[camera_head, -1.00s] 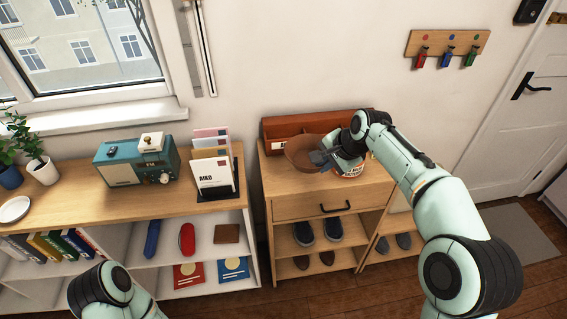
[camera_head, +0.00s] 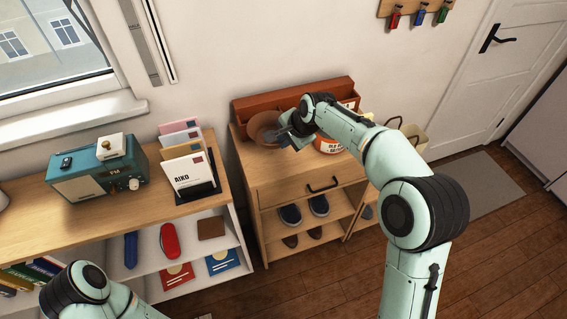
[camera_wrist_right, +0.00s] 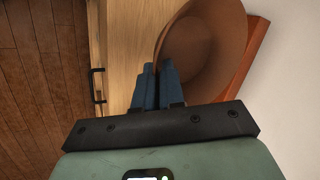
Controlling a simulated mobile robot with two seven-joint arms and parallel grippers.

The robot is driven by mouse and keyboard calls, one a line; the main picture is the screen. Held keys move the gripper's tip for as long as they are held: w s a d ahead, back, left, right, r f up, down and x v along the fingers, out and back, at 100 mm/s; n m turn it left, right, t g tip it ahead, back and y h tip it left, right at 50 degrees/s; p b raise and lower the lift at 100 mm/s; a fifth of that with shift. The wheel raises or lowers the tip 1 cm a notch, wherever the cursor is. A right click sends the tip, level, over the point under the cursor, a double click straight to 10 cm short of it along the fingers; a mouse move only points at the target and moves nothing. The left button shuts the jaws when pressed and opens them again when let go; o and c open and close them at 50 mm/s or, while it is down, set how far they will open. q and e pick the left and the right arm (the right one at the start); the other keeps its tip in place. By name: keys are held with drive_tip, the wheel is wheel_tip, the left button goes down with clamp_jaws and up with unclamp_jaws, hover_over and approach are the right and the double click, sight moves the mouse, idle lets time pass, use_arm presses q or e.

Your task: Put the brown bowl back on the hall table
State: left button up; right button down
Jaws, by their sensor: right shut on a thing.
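The brown bowl (camera_head: 262,128) is over the back left part of the wooden hall table (camera_head: 277,176), in front of the red-brown letter box. My right gripper (camera_head: 284,138) is shut on its near rim. In the right wrist view the blue fingers of my right gripper (camera_wrist_right: 157,72) pinch the edge of the bowl (camera_wrist_right: 207,45), which looks empty inside. The bowl is upright or nearly so; I cannot tell if its base touches the tabletop. My left arm shows at the bottom left, but its gripper is out of view.
A red-brown wooden box (camera_head: 290,97) stands along the wall. A white and orange tin (camera_head: 330,146) stands right of my gripper, partly behind my arm. A letter rack (camera_head: 190,174) and teal radio (camera_head: 98,172) stand on the left shelf. The front tabletop is clear.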

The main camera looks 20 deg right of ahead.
wheel_tip(320, 180, down, 10)
drive_tip(key=shift+w+r+b, duration=0.15)
drive_tip(key=shift+r+b, duration=0.05)
drive_tip(key=shift+b, duration=0.25)
drive_tip(key=shift+f, duration=0.2)
drive_tip(key=c, duration=1.3)
unclamp_jaws()
drive_tip(key=shift+o, duration=0.3)
drive_tip(key=shift+r, duration=0.15)
